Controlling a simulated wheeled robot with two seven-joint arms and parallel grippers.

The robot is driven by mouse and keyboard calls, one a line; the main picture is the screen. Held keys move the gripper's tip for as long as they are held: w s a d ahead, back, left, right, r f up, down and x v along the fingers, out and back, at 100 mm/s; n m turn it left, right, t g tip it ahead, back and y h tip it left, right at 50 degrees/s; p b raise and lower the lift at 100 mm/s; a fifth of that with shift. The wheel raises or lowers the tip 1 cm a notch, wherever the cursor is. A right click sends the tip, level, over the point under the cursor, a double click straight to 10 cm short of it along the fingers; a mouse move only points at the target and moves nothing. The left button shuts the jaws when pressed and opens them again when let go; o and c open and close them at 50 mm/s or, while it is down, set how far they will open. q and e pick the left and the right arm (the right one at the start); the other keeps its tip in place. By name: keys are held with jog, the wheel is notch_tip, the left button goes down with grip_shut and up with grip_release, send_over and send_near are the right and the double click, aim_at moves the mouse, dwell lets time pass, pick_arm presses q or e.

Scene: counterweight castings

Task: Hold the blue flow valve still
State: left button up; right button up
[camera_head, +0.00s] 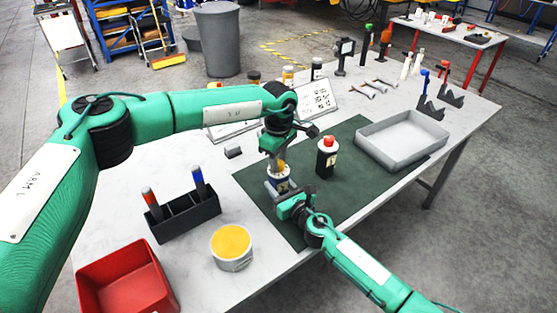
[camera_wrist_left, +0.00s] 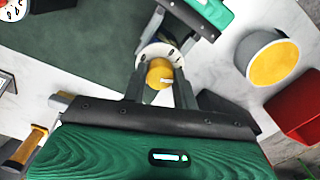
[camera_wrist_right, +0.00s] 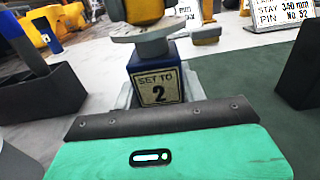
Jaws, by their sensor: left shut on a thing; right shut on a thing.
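A white marked disc and a yellow knob (camera_wrist_left: 160,72) sit on top. My left gripper (camera_head: 277,163) comes from above, its fingers shut on the yellow knob. My right gripper (camera_head: 284,192) comes in low from the front, shut on the blue body. The fingers partly hide the disc, and I cannot read the dial setting.
A black valve with a red knob (camera_head: 327,158) stands close on the right. A grey tray (camera_head: 432,155) lies beyond it. A black holder (camera_head: 183,222), a yellow-topped tub (camera_head: 231,262) and a red bin (camera_head: 165,290) stand at the left. Bare mat lies behind the black valve.

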pick_arm(q)
jog(key=shift+n, duration=0.6)
jog(key=o, duration=1)
jog(key=shift+r, duration=0.1)
notch_tip(320, 180, up, 12)
jog(key=shift+f, duration=0.1)
pick_arm(e)
jog(key=o, duration=1.5)
jog(key=shift+c, duration=0.2)
